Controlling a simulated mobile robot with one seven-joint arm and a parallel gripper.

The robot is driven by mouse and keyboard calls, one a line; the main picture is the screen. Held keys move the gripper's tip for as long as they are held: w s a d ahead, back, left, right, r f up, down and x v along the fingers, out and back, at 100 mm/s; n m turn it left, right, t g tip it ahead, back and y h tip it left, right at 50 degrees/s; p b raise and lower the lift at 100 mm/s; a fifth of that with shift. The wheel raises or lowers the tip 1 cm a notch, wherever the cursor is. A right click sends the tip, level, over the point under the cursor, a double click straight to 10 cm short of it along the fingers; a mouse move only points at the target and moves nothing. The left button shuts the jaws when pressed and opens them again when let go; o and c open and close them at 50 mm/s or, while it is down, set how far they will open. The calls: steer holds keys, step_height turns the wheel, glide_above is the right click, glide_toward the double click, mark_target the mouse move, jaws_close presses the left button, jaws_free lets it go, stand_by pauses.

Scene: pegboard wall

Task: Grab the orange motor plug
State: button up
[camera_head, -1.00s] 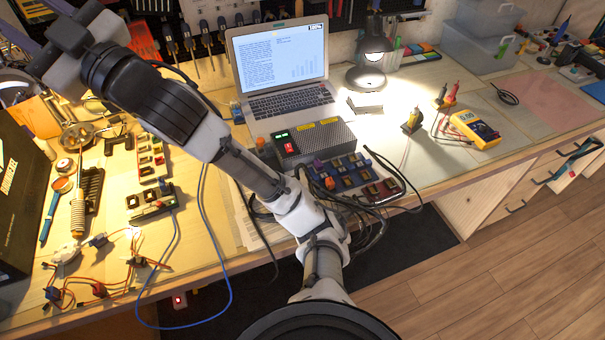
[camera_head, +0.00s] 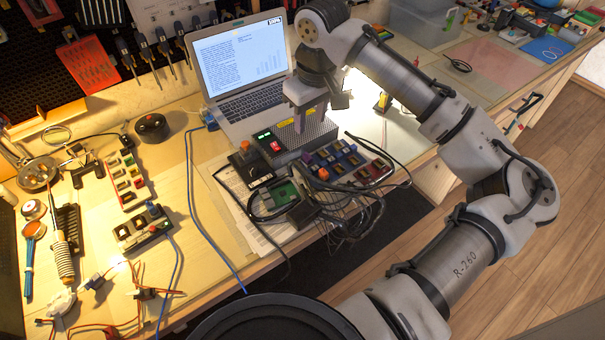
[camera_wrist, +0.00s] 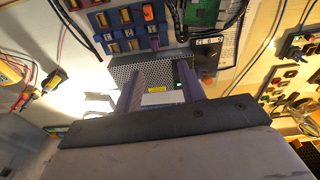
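A small orange plug (camera_head: 323,174) sits in the blue connector board (camera_head: 374,171) on the workbench; which part is the motor plug is not labelled. In the wrist view the orange plug (camera_wrist: 148,12) is at the top edge, on the blue connector board (camera_wrist: 113,47). My gripper (camera_head: 307,116) is above the perforated power supply, behind the board and apart from the plug. In the wrist view my gripper (camera_wrist: 160,84) has its two purple fingers spread apart with nothing between them. A purple plug (camera_wrist: 154,43) shows on the board's near edge.
The perforated power supply (camera_head: 318,135) lies below my gripper. The laptop (camera_head: 240,70) stands behind. A black box with an orange knob (camera_head: 244,147) and a green circuit board (camera_head: 283,194) with tangled black cables lie beside the connector board. A yellow-handled tool (camera_head: 382,102) is to the right.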

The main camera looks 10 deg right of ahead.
steer(key=s+d+m+g, duration=0.1)
steer(key=s+d, duration=0.2)
steer(key=p, duration=0.1)
glide_above(323, 171)
steer(key=f, duration=0.8)
steer(key=shift+w+d, duration=0.1)
steer(key=shift+d, duration=0.1)
steer(key=shift+a+f+p, duration=0.2)
steer(key=shift+f+p, duration=0.65)
steer(key=shift+f, duration=2.1)
jaws_close()
